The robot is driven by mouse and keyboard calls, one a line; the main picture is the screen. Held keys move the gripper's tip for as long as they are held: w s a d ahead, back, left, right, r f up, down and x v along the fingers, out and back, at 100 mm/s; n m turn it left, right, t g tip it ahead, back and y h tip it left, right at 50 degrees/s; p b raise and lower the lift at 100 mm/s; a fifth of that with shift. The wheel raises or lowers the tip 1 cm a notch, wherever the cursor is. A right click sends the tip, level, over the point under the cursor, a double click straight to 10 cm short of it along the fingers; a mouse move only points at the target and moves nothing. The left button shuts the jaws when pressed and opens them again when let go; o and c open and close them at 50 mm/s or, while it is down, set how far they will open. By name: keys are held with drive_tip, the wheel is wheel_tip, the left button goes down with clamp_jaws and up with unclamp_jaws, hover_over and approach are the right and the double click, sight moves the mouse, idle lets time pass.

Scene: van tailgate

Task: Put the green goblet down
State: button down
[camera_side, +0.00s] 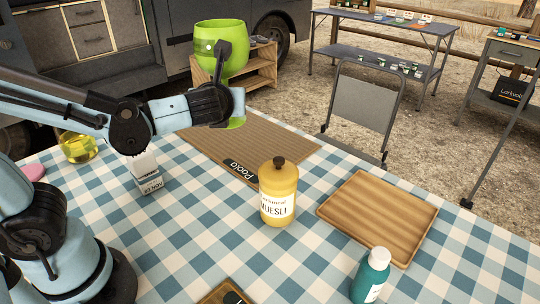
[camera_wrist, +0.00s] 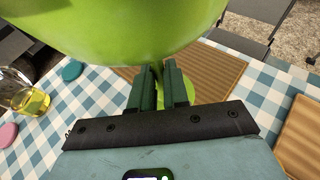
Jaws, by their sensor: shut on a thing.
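The green goblet (camera_side: 235,62) is upright in the side view, held above the checked table near the brown mat (camera_side: 272,144). My gripper (camera_side: 226,99) is shut on it below the bowl. In the side view the stem is hidden behind my gripper, and part of the foot shows below. In the wrist view the goblet's bowl (camera_wrist: 130,35) fills the top, and the dark fingers (camera_wrist: 160,78) close around its stem. Part of the foot shows beyond the fingers, with the mat behind. The gap between foot and table is hard to judge.
A yellow muesli bottle (camera_side: 279,196) stands in front of the mat. A wooden board (camera_side: 378,214) and a teal bottle (camera_side: 371,278) are to the right. A white carton (camera_side: 146,173) and a glass of yellow liquid (camera_side: 79,147) are left. Much of the mat looks clear.

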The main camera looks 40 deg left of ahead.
sight(225, 66)
drive_tip(key=d+r+m+t+h, duration=0.3)
drive_tip(key=d+r+m+h, duration=0.2)
drive_tip(key=r, duration=0.4)
drive_tip(key=w+a+f+n+g+y, duration=0.1)
drive_tip(key=a, duration=0.1)
drive_tip(key=w+a+f+n+y, duration=0.1)
drive_tip(key=a+n+y, duration=0.1)
drive_tip(key=a, duration=0.1)
drive_tip(key=a+f+n+g+y, duration=0.1)
drive_tip(key=a, duration=0.2)
drive_tip(key=shift+w+f+n+g+y, duration=0.1)
drive_tip(key=shift+w+n+g+y, duration=0.2)
drive_tip(key=shift+w+y, duration=0.1)
drive_tip(key=s+a+f+n+g+y, duration=0.1)
drive_tip(key=s+a+f+n+g, duration=0.3)
drive_tip(key=a+f+n+g, duration=0.2)
drive_tip(key=s+a+f+n+g+y, duration=0.1)
drive_tip(key=s+a+f+n+g, duration=0.3)
drive_tip(key=a+f+n+g, duration=0.2)
drive_tip(key=a+n+g, duration=0.2)
drive_tip(key=n+g, duration=0.1)
drive_tip(key=g, duration=0.1)
drive_tip(key=shift+f+g+y, duration=0.3)
drive_tip(key=shift+f+g, duration=0.05)
drive_tip(key=shift+g, duration=0.05)
drive_tip(key=shift+s, duration=0.1)
